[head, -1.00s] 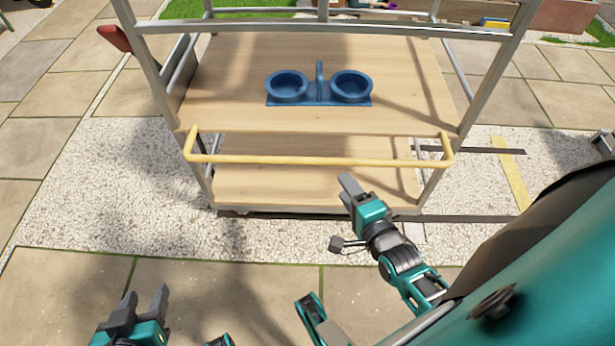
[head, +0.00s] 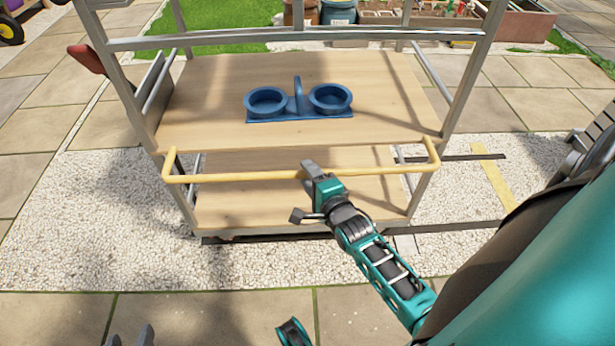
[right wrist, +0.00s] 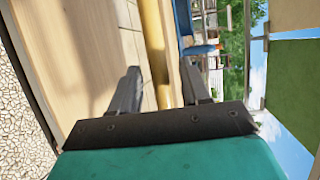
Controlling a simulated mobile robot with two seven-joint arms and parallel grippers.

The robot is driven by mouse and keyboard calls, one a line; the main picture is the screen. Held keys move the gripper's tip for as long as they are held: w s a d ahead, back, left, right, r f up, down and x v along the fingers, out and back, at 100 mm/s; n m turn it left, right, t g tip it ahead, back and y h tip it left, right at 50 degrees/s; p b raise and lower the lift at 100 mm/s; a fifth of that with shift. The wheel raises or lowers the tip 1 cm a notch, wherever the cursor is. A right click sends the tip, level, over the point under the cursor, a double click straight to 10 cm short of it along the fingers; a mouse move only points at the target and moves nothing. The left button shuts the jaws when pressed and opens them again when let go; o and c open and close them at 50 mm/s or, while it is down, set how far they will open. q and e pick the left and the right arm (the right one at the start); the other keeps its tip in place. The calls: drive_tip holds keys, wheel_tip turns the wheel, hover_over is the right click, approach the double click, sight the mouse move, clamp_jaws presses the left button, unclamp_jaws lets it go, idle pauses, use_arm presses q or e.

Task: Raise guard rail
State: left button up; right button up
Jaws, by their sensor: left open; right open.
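The guard rail (head: 240,177) is a yellow bar with bent ends, hanging low across the front of the wheeled cart, below the upper wooden shelf (head: 200,115). My right gripper (head: 308,171) is at the rail's middle, open. In the right wrist view, the guard rail (right wrist: 155,50) runs between the two open fingers (right wrist: 163,90); whether they touch it cannot be told. My left gripper (head: 131,337) is open and empty at the bottom edge of the head view, only its fingertips showing.
A blue holder with two round cups (head: 298,102) stands on the upper shelf. The lower shelf (head: 250,205) is bare. A red-handled tool (head: 86,58) sticks out at the cart's left. Planters and pots stand behind. Gravel and paving in front are clear.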

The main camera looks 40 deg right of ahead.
drive_tip(key=shift+w+d+f, duration=0.1)
drive_tip(key=shift+w+d, duration=0.05)
drive_tip(key=shift+w, duration=0.55)
drive_tip(key=shift+c, duration=0.3)
clamp_jaws()
